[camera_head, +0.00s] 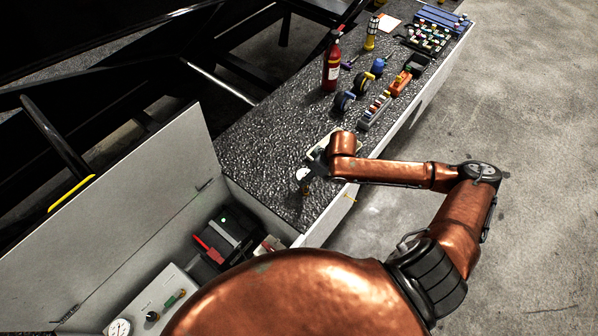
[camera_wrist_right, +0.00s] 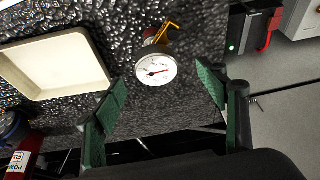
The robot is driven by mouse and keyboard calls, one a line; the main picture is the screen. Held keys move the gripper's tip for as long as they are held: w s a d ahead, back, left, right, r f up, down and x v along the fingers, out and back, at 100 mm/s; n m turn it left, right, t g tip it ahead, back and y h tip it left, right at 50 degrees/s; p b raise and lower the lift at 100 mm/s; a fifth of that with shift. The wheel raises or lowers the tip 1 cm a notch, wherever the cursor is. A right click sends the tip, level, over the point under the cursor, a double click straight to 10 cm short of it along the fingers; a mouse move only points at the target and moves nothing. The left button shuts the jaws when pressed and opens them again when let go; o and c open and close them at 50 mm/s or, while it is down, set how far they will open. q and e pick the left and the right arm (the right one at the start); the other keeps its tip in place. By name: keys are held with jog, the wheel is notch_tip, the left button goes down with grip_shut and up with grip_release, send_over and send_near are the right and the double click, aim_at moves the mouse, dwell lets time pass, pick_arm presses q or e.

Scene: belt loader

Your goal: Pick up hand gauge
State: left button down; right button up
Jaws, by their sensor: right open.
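The hand gauge (camera_wrist_right: 156,69) has a round white dial with a dark rim and a red needle, with a yellow piece and a red part beside it. It lies on the dark textured counter near its edge. It also shows in the head view (camera_head: 302,174), at the near end of the counter. My right gripper (camera_wrist_right: 162,85) is open, with its green-padded fingers to either side below the gauge in the wrist view. The gauge appears between and just beyond the fingertips, with nothing held. In the head view the right gripper (camera_head: 316,168) is partly hidden by its wrist. My left gripper is out of view.
A cream tray (camera_wrist_right: 104,72) lies left of the gauge in the wrist view. A red extinguisher (camera_head: 332,62), tape-like rolls (camera_head: 343,102) and other items stand farther along the counter (camera_head: 262,130). An open box with a black device (camera_head: 225,232) is below the near end.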

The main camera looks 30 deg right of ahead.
jog(key=shift+w+d+r, duration=0.15)
jog(key=shift+w+d, duration=0.15)
jog(key=shift+w, duration=0.15)
jog(key=shift+w+f, duration=0.1)
jog(key=shift+f, duration=0.1)
jog(key=shift+x, duration=1.25)
jog(key=f, duration=0.3)
jog(key=shift+w+a+f, duration=0.2)
jog(key=shift+a+f, duration=0.05)
jog(key=shift+a, duration=0.1)
jog(key=shift+w+f, duration=0.15)
jog(key=shift+f, duration=0.25)
jog(key=c, duration=1.6)
